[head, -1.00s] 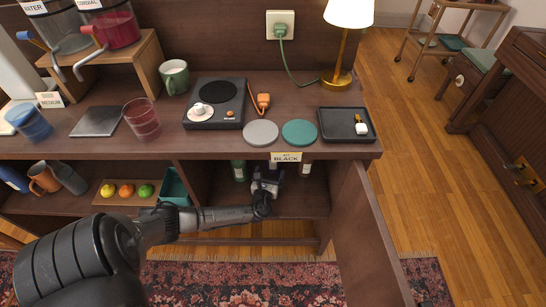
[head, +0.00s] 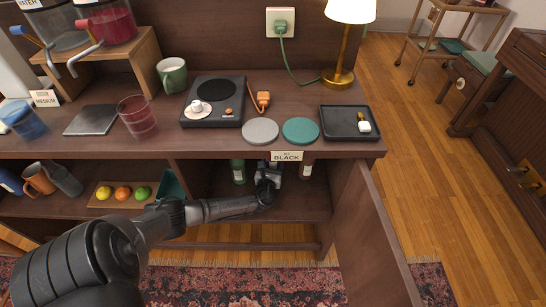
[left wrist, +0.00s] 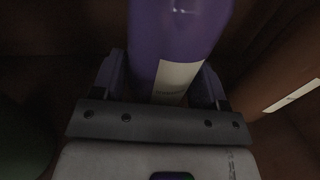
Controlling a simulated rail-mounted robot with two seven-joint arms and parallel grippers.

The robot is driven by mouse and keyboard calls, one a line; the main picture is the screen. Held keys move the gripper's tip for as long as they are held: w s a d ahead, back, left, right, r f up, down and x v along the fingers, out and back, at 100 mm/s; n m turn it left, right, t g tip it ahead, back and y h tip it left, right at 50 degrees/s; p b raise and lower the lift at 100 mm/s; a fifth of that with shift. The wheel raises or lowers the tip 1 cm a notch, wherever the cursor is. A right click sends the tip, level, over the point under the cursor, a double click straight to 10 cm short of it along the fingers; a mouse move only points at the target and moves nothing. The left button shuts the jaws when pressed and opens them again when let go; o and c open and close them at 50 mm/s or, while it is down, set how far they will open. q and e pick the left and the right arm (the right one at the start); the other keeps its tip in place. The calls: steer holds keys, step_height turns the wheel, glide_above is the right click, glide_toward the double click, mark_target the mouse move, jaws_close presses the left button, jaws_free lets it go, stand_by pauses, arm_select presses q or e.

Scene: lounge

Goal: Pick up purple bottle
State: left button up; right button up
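The purple bottle (left wrist: 178,35) stands close in front of my left gripper in the left wrist view, with a pale label (left wrist: 175,78) on its side. My left gripper (left wrist: 160,90) has one finger on each side of it; whether the fingers press on it is unclear. In the head view my left gripper (head: 267,182) is inside the open right compartment of the cabinet, and it and the arm largely hide the bottle. My right gripper is in neither view.
A green bottle (head: 238,171) stands left of my gripper and a brown bottle (head: 306,169) stands right, both close. The cabinet door (head: 372,240) hangs open on the right. A teal bin (head: 172,186) is left of the divider. The countertop (head: 215,140) is overhead.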

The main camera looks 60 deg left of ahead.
arm_select(q)
steer(key=c, duration=0.9)
steer(key=shift+r, duration=0.1)
